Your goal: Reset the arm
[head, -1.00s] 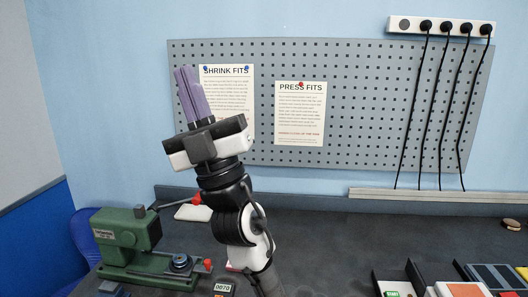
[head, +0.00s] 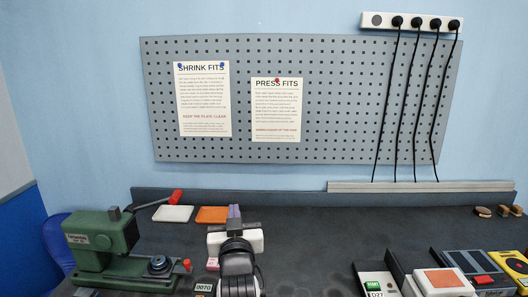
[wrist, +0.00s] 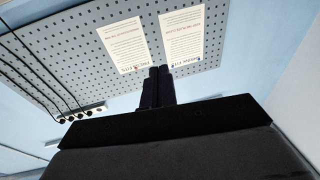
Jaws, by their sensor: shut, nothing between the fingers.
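My gripper (head: 234,212) shows in the head view at the lower middle, low over the dark bench and pointing away from me. Its purple fingers are together and nothing shows between them. In the wrist view the gripper's dark fingers (wrist: 157,87) are side by side in front of the pegboard (wrist: 205,50). My wrist and arm hide part of the bench below the gripper.
A green press (head: 100,245) with a red-tipped lever stands at left. A white device with an orange top (head: 443,281) and a yellow meter (head: 514,264) sit at right. The bench's middle right (head: 330,230) is clear.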

